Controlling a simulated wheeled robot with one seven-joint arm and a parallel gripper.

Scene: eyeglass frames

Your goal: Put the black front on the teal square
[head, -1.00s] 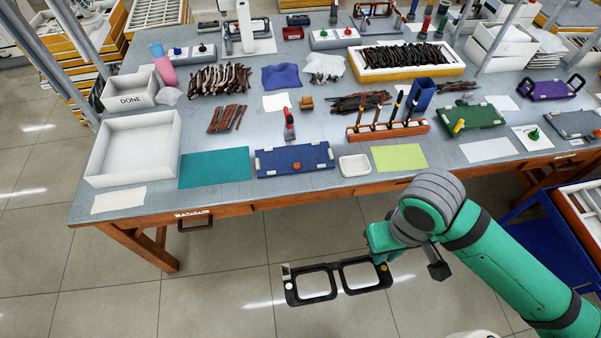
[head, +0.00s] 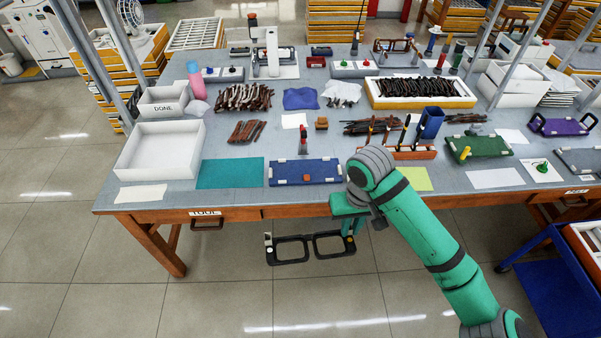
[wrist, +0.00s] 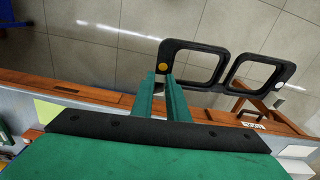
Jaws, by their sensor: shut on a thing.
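The black front (head: 290,249) is an eyeglass front with two open rims, a yellow dot at one end and a white dot at the other. My gripper (head: 351,229) is shut on its right end and holds it in front of the table's front edge, over the floor. In the wrist view the black front (wrist: 222,66) extends right from my gripper (wrist: 163,79), held by the end with the yellow dot. The teal square (head: 230,173) lies flat and bare on the table, to the left of and behind the held front.
A blue fixture (head: 300,171) lies right of the teal square. A white open box (head: 160,150) stands behind it to the left, and a white sheet (head: 140,194) lies at the front left. The table's front edge (head: 255,212) lies between the black front and the teal square.

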